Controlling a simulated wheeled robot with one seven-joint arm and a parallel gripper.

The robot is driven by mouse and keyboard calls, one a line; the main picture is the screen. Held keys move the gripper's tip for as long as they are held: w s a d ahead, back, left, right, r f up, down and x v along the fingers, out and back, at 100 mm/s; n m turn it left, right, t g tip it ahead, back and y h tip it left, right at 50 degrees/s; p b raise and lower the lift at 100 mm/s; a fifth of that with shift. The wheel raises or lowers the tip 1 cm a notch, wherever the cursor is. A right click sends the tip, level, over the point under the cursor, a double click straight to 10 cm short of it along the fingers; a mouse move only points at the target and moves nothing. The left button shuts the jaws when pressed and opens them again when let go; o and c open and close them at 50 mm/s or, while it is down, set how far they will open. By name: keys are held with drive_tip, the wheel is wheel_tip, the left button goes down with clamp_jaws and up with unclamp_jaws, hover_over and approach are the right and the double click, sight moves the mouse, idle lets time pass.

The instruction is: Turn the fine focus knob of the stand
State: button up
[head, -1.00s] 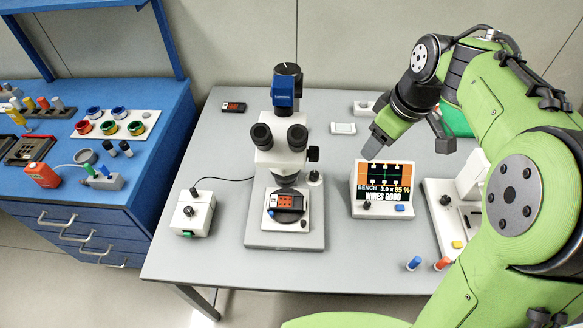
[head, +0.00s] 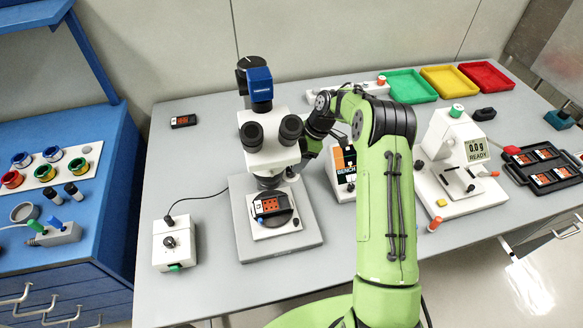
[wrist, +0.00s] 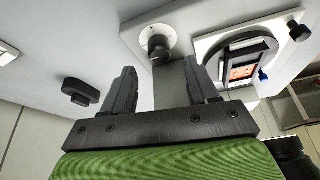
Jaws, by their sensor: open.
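The microscope stand (head: 280,240) is on the grey table, with its white head (head: 266,140) above a stage holding a dark and orange part (head: 271,206). In the wrist view this knob (wrist: 158,42) is just beyond the fingertips, roughly in line with the gap. My gripper (wrist: 163,75) is open, with nothing between its fingers. In the head view my gripper (head: 307,157) is right beside the microscope, its tips partly hidden.
A white control box (head: 174,243) is left of the stand. A white scale (head: 455,165) and coloured trays (head: 443,80) are farther right.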

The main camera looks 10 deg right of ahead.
drive_tip(key=x, duration=0.4)
drive_tip(key=shift+a+f, duration=0.15)
drive_tip(key=shift+f, duration=0.2)
drive_tip(key=c, duration=1)
